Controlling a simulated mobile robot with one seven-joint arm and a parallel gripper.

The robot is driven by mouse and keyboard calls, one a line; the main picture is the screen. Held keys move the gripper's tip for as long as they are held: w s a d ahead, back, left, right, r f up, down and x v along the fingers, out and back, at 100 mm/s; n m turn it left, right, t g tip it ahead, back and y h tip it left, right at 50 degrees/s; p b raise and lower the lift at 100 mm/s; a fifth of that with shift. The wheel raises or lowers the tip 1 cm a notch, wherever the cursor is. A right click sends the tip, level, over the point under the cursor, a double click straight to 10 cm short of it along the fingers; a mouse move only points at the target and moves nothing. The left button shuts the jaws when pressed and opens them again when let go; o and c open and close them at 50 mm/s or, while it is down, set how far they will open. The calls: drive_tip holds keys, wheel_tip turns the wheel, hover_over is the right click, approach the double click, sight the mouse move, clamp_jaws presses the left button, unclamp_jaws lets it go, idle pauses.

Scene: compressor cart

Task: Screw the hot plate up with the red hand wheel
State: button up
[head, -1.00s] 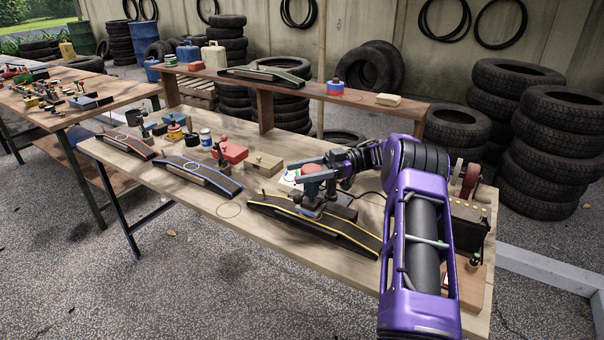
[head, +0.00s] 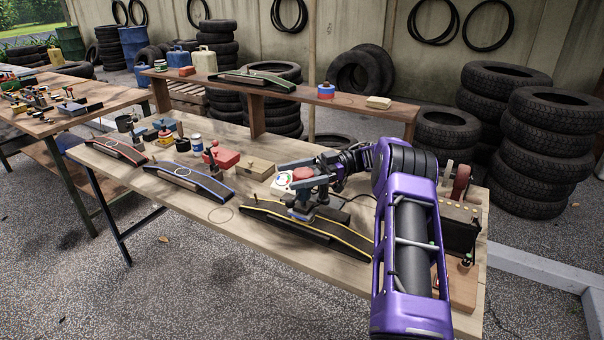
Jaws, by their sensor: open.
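The red hand wheel (head: 303,173) is on top of a small clamp above the black tyre strip with yellow edges (head: 345,239), on the near wooden bench. My gripper (head: 303,178) is open at the wheel, with its grey fingers around or just beside it. I cannot tell whether they touch it. The hot plate (head: 300,213) shows as a small greyish block low on the clamp, close to the strip. The fingers hide most of the screw and part of the wheel.
A strip with blue edges (head: 189,182) and one with red edges (head: 120,151) lie to the left. A raised shelf (head: 340,106) runs along the back. A dark battery-like box (head: 455,222) stands at right.

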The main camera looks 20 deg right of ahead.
sight(313, 171)
drive_tip(key=shift+w+d, duration=0.15)
drive_tip(key=shift+d, duration=3.4)
